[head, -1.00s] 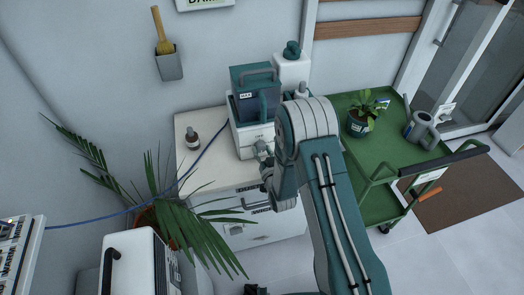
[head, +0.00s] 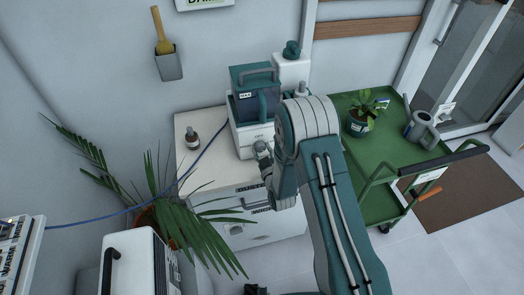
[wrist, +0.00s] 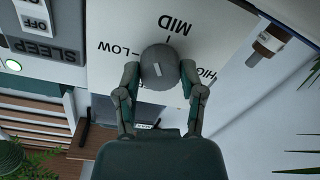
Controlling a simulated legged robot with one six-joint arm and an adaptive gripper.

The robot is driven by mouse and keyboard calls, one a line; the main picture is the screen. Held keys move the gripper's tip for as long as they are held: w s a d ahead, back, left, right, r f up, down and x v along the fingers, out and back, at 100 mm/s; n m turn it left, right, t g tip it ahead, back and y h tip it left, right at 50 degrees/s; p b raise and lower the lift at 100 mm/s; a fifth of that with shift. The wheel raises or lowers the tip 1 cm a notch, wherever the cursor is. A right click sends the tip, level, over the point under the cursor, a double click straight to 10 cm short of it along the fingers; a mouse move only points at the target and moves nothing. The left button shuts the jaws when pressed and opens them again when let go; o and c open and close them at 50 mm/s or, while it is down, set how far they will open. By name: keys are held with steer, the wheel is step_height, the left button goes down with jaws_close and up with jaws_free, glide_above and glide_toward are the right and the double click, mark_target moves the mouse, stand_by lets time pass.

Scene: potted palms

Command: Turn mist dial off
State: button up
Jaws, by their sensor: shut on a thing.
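The mist dial (wrist: 158,66) is a round grey knob with a short pale mark on its face, seen in the wrist view. MID, LOW and HIGH are printed upside down around it on a white panel (wrist: 110,22). My gripper (wrist: 159,72) is shut on the dial, one finger on each side. In the head view, my gripper (head: 262,150) is at the front of the white and teal humidifier (head: 249,138); the dial is hidden there.
The humidifier stands on a white cabinet (head: 200,165), with a brown bottle (head: 192,138) to its left. A green cart (head: 375,190) stands at right; a palm (head: 175,215) is front left.

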steer(key=n, duration=0.7)
steer(key=shift+a+r, duration=0.1)
steer(key=n, duration=0.3)
steer(key=shift+n+h, duration=0.3)
steer(key=n, duration=0.7)
steer(key=shift+a, duration=0.1)
steer(key=n, duration=0.3)
steer(key=shift+s+h, duration=0.1)
steer(key=shift+h, duration=0.2)
steer(key=n, duration=0.4)
steer(key=shift+f, duration=0.2)
steer(key=shift+n+t, duration=0.3)
steer(key=shift+n, duration=1.4)
steer(key=shift+f, duration=0.1)
